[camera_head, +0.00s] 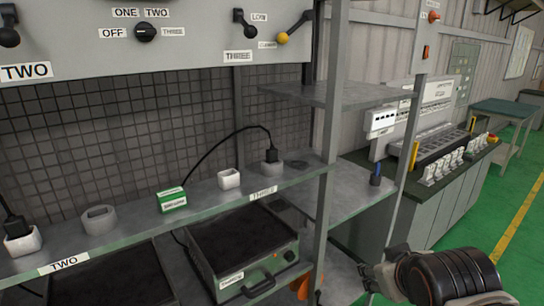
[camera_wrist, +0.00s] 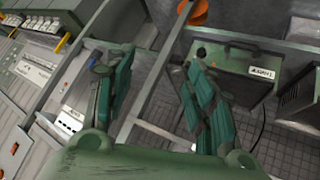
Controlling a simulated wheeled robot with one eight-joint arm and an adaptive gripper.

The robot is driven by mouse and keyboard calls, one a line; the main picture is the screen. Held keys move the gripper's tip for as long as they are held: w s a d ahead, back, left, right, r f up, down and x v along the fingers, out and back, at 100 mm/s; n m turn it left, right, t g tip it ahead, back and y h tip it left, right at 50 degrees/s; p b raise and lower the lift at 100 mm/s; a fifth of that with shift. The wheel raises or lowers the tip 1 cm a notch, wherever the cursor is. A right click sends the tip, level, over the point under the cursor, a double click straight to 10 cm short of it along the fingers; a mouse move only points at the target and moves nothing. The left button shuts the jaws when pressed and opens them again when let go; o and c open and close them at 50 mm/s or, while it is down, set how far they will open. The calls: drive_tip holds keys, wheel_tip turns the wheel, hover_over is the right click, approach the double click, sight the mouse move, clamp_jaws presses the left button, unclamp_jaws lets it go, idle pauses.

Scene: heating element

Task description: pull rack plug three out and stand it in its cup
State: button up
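Rack plug three (camera_head: 271,154) is black with a black cable, and sits upright in a grey socket (camera_head: 272,168) on the shelf above the THREE label (camera_head: 263,193). A small white cup (camera_head: 229,180) stands empty to its left. My gripper (camera_wrist: 157,75) is open and empty, its green fingers spread apart in the wrist view. In the head view my arm end shows at the lower right, right of and lower than the plug, well apart from it. The plug and cup cannot be made out in the wrist view.
A green-and-white box (camera_head: 172,200) sits left of the cup. Further left are an empty grey socket (camera_head: 99,220) and another black plug (camera_head: 14,227) in a white cup. A rack post (camera_head: 329,150) and upper shelf (camera_head: 338,94) stand near the plug. A heater box (camera_head: 246,257) is below.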

sight(274, 153)
drive_tip(key=w+r+n+t+p, duration=0.5)
drive_tip(key=w+r+n+t, duration=0.4)
drive_tip(key=w+r+n, duration=0.9)
drive_tip(key=w+a+f+n+g+y+p, duration=0.1)
drive_tip(key=w+a+f+n+y, duration=0.1)
drive_tip(key=a+n, duration=0.4)
drive_tip(key=w+a+f+n+g+y+p, duration=0.1)
drive_tip(key=w+a+f+n+y, duration=0.1)
drive_tip(key=w+a+n+y, duration=0.3)
drive_tip(key=w+a+f+n+g+y+p, duration=0.1)
drive_tip(key=w+a+f+n+y, duration=0.1)
drive_tip(key=w+a+n+y, duration=0.2)
drive_tip(key=shift+w+a+f+n, duration=0.15)
drive_tip(key=shift+a+n, duration=0.35)
drive_tip(key=shift+n, duration=0.75)
drive_tip(key=shift+a+f+n, duration=0.1)
drive_tip(key=shift+a+n, duration=0.35)
drive_tip(key=shift+n, duration=0.75)
drive_tip(key=shift+w+a+f+n, duration=0.15)
drive_tip(key=shift+a+n, duration=0.35)
drive_tip(key=shift+n, duration=0.75)
drive_tip(key=x, duration=0.4)
drive_tip(key=shift+a+r, duration=0.1)
drive_tip(key=shift+a, duration=0.35)
drive_tip(key=shift+w+a, duration=0.1)
drive_tip(key=shift+w, duration=0.15)
drive_tip(key=c, duration=1.2)
